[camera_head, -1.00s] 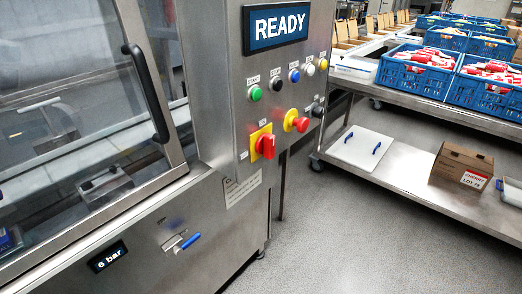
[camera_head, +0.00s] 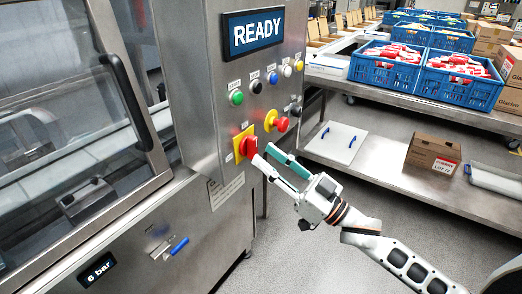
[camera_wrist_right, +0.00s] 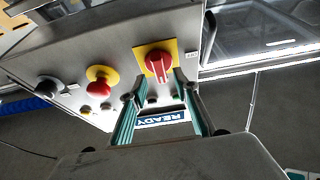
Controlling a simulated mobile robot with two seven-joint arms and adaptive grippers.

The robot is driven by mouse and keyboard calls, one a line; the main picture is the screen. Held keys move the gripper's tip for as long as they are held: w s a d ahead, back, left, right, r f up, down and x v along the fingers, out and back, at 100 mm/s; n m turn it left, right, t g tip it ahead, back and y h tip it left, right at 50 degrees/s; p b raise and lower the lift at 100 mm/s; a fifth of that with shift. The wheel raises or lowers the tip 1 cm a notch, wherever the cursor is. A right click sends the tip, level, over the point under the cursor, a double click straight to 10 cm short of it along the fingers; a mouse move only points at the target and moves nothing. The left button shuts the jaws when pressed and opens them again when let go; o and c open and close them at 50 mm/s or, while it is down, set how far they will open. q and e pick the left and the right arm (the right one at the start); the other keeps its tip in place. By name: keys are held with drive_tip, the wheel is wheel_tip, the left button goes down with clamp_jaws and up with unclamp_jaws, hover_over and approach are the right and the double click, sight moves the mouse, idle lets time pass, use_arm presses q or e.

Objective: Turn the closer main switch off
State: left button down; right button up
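The main switch is a red rotary knob (camera_head: 250,147) on a yellow plate (camera_head: 237,154), low on the steel control panel. Its handle looks about upright. The display (camera_head: 256,31) above reads READY. My right gripper (camera_head: 264,154) is open, with its fingertips close to the knob. In the right wrist view, the knob (camera_wrist_right: 160,66) shows just beyond and between the two open fingertips (camera_wrist_right: 157,88). I see no grip on it, and cannot tell whether a finger touches it. My left gripper is not in view.
A red mushroom button (camera_head: 281,124) on yellow sits right of the switch, with a black knob (camera_head: 294,109) beyond. Small push buttons (camera_head: 236,98) line the panel above. A blue-handled valve (camera_head: 178,246) is below. A steel trolley shelf (camera_head: 375,165) stands at right.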

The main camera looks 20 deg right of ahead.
sight(251, 147)
drive_tip(key=shift+x, duration=1.5)
clamp_jaws()
